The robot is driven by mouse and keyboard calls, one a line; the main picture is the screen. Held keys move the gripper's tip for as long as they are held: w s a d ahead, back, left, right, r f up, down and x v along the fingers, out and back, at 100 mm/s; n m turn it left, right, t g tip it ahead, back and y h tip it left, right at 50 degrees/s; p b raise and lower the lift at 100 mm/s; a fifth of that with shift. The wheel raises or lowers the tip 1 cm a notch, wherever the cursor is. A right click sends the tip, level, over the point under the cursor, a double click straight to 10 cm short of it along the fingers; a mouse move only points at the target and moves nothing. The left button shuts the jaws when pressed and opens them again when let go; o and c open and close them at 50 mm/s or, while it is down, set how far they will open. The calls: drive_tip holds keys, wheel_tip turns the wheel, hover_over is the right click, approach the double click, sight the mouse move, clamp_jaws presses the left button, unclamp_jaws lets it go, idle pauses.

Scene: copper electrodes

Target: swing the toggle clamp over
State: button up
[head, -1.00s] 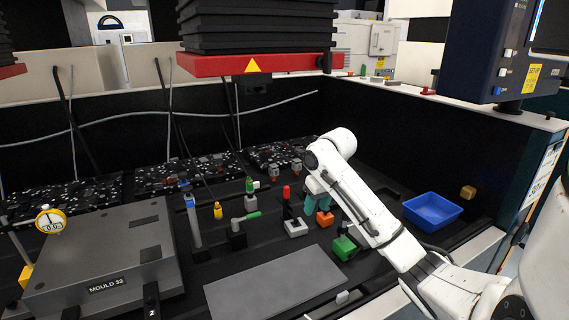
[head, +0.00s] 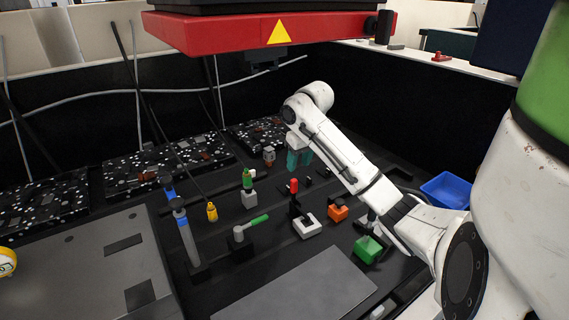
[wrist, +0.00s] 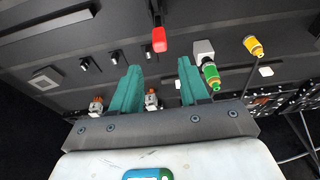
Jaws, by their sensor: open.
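The toggle clamp (head: 306,226) looks to be the pale block with a dark arm and an upright red handle. The red handle (wrist: 158,40) also shows in the wrist view, just beyond the gap between the fingertips. My gripper (head: 298,160), with teal fingers, is just above and behind the red handle in the head picture. In the wrist view my gripper (wrist: 158,66) is open and nothing is between its fingers. The handle appears apart from both fingers.
A green-handled lever (head: 258,221) stands left of the clamp. An orange block (head: 338,212) and a green block (head: 367,249) are to its right. A grey plate (head: 300,290) lies in front. A red-edged press head (head: 220,35) hangs above. A blue bin (head: 446,190) is partly behind my arm.

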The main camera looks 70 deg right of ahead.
sight(294, 180)
drive_tip(key=shift+x, duration=3.85)
drive_tip(key=shift+f, duration=0.4)
drive_tip(key=c, duration=0.7)
